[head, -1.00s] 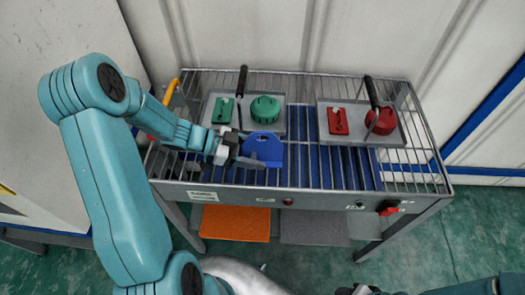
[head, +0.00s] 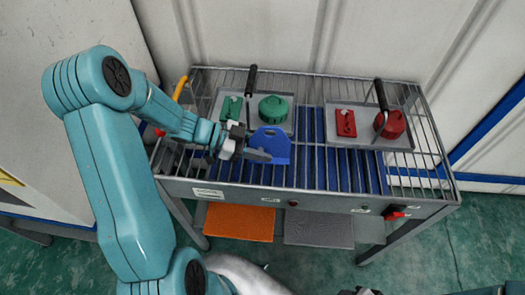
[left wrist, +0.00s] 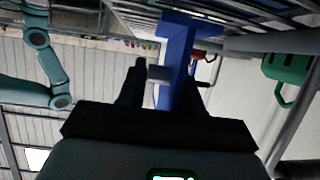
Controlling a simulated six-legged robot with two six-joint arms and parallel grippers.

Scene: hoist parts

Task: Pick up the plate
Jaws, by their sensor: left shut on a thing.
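The blue plate (head: 272,145), with a handle-like opening at its top, stands roughly upright at the rack of the metal stand, left of centre in the head view. My left gripper (head: 252,152) reaches it from the left and is shut on it. In the left wrist view the blue plate (left wrist: 176,62) shows edge-on between the dark fingers (left wrist: 168,85). Whether its lower edge touches the rack bars is unclear. Only small dark parts, possibly of my right gripper (head: 366,291), show at the bottom edge of the head view.
The wire-railed metal stand (head: 330,195) carries a tray with green parts (head: 272,108) behind the plate and a tray with red parts (head: 390,123) to the right. An orange slab (head: 240,222) and a grey slab (head: 318,232) lie below. Bare bars are right of the plate.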

